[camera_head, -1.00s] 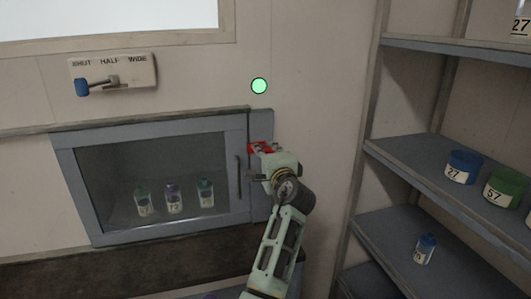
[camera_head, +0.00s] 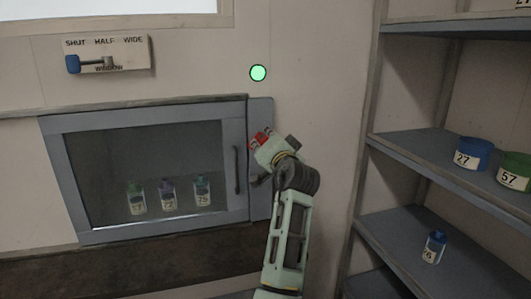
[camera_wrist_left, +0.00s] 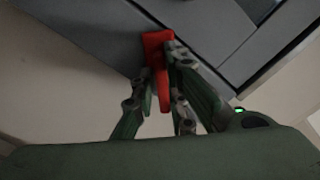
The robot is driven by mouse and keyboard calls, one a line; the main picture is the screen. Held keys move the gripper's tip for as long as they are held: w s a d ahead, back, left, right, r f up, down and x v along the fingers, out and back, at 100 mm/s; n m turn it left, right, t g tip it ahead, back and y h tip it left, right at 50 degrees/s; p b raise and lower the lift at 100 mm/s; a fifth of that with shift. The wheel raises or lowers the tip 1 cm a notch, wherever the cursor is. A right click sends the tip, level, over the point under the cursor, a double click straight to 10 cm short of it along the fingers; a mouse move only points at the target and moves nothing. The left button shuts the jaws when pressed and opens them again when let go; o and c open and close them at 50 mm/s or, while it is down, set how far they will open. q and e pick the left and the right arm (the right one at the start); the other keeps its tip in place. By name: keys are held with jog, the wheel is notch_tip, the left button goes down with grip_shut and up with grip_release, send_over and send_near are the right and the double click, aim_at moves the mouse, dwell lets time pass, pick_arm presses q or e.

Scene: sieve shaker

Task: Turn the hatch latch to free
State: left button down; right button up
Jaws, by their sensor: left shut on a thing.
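The hatch (camera_head: 78,124) is a grey framed glass door in the wall, shut, with a dark vertical handle (camera_head: 237,170) on its right side. The red latch (camera_head: 258,139) is on the grey strip right of the door, partly hidden by my gripper. My left gripper (camera_head: 264,143) is at the latch, tilted up and to the left. In the left wrist view the red latch (camera_wrist_left: 158,50) lies between the fingers of my left gripper (camera_wrist_left: 170,95), which are shut on it. My right gripper is not in view.
Several labelled jars (camera_head: 168,194) stand behind the hatch glass. A window lever panel (camera_head: 130,52) marked shut, half, wide is above, its blue-knobbed lever at the left. A round green light (camera_head: 258,73) is on the wall. Shelves (camera_head: 420,150) with blue and green containers stand at the right.

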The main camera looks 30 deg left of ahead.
pick_arm(q)
jog(key=n+b, duration=0.3)
jog(key=shift+r+n, duration=0.15)
jog(key=shift+n, duration=0.25)
jog(key=shift+r+n+b, duration=0.1)
jog(key=shift+n+b, duration=1.15)
jog(key=shift+n, duration=0.65)
jog(key=shift+a, duration=0.1)
jog(key=c, duration=1.8)
grip_release()
jog(key=shift+s, duration=0.15)
jog(key=shift+c, duration=0.2)
